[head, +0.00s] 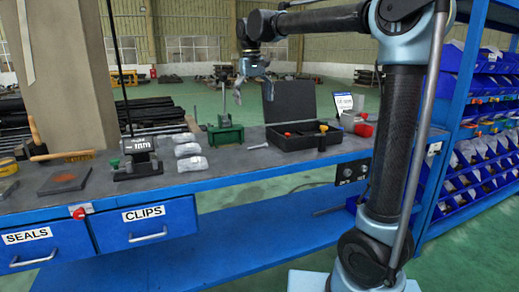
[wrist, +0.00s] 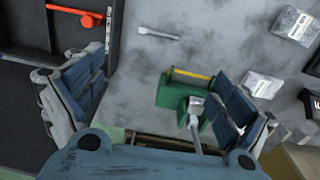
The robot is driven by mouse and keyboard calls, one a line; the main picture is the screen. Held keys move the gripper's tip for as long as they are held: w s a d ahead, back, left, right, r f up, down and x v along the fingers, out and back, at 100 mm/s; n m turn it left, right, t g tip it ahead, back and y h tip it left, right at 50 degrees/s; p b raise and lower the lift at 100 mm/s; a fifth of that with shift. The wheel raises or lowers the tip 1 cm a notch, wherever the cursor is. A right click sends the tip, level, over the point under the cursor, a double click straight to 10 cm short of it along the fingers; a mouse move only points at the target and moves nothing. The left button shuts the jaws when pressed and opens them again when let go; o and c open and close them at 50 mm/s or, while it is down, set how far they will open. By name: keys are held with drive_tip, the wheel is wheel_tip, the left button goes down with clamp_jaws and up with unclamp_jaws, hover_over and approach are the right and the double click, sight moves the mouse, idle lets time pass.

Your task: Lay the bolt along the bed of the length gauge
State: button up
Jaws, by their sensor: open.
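The bolt (wrist: 158,33), a small grey piece with a wider head at one end, lies flat on the bench top between the black case and the green fixture in the wrist view. In the head view it is a small pale shape (head: 257,146) near the bench's front. The length gauge (head: 138,157), dark with a display reading mm and a green knob, stands on the left of the bench; its bed is hard to make out. My gripper (head: 254,93) is open and empty, high above the bench. In the wrist view its fingers (wrist: 158,95) are spread wide, away from the bolt.
A green fixture with an upright post (head: 225,134) stands behind the bolt. An open black case (head: 298,141) with red-handled items is to its right. Grey packets (head: 192,163) lie between gauge and fixture.

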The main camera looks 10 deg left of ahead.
drive_tip(key=f, duration=1.1)
drive_tip(key=d+f, duration=0.1)
drive_tip(key=f, duration=0.5)
drive_tip(key=shift+w, duration=0.2)
drive_tip(key=c, duration=1.3)
drive_tip(key=shift+r, duration=0.1)
wheel_tip(320, 180, up, 10)
drive_tip(key=shift+r, duration=0.1)
